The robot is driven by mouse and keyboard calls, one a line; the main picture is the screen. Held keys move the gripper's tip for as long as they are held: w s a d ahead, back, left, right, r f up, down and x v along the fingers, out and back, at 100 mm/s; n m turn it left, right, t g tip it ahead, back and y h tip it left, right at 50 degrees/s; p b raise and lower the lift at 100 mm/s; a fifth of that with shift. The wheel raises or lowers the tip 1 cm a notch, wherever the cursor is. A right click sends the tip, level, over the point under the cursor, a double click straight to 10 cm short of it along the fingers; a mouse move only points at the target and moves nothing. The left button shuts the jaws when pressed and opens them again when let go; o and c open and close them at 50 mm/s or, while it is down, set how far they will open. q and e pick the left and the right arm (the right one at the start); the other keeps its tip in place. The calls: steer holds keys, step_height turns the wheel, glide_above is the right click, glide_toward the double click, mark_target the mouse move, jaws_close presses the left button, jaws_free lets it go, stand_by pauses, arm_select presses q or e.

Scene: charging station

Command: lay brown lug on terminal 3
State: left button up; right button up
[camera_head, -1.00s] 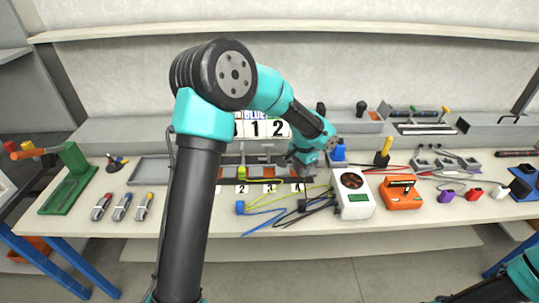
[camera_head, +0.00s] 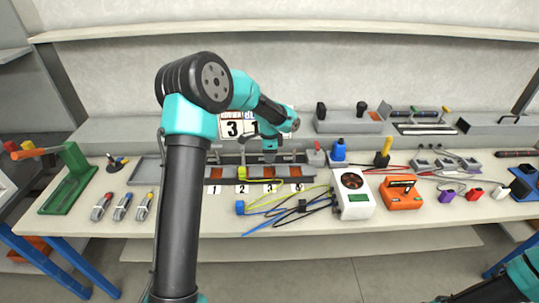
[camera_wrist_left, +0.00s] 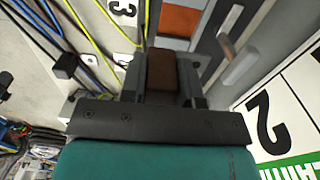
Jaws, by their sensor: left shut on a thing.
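My left gripper (camera_head: 270,154) hangs over the terminal tray, above the label 3 (camera_head: 268,188). In the left wrist view its jaws (camera_wrist_left: 162,75) are shut on the brown lug (camera_wrist_left: 162,72), which sits between the two fingers. I cannot tell the gap between lug and pad. My right gripper is out of view.
A yellow lug (camera_head: 242,172) stands above label 2. Blue, yellow and black cables (camera_head: 285,208) lie in front of the tray. A white box with a fan (camera_head: 353,196) stands to the right. A numbered sign (camera_head: 232,127) stands behind the tray.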

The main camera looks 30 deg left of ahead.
arm_select(q)
steer(key=shift+f, duration=0.15)
glide_above(269, 177)
steer(key=shift+d+f, duration=0.1)
steer(key=shift+f, duration=2.65)
steer(key=shift+f, duration=1.7)
steer(key=o, duration=1)
steer(key=shift+c, duration=0.2)
steer(key=shift+r, duration=0.2)
step_height(269, 177, up, 17)
steer(key=shift+r, duration=0.1)
